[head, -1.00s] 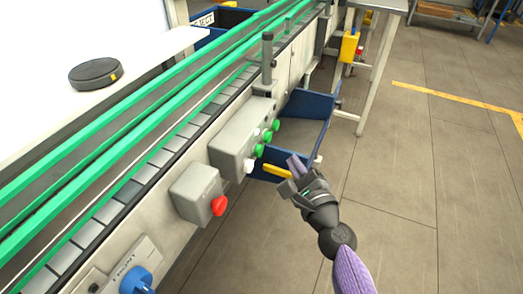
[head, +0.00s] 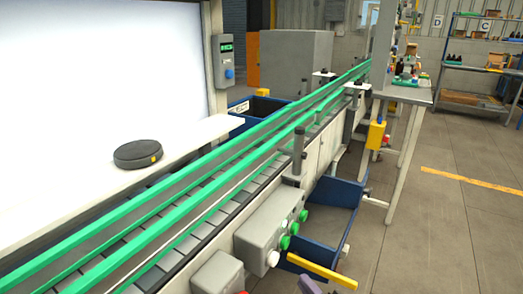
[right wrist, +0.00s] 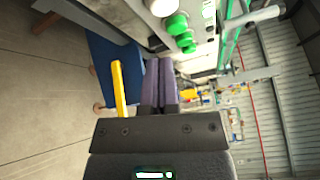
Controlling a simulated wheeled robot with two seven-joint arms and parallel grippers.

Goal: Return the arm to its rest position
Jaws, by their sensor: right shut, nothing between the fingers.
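My right gripper shows in the right wrist view (right wrist: 160,85) with its two purple fingers together and nothing between them. In the head view only a purple fingertip (head: 309,287) shows at the bottom edge, just below the yellow handle (head: 322,271) of a blue bin (head: 350,193). In the right wrist view the yellow handle (right wrist: 118,88) is left of the fingers, apart from them in the picture. My left gripper is in neither view now.
The conveyor with green rails (head: 240,155) runs along the left. A grey button box (head: 270,232) with green and white buttons sits on its side, close to the bin. A worktable (head: 405,94) stands beyond. The floor at right (head: 440,235) is clear.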

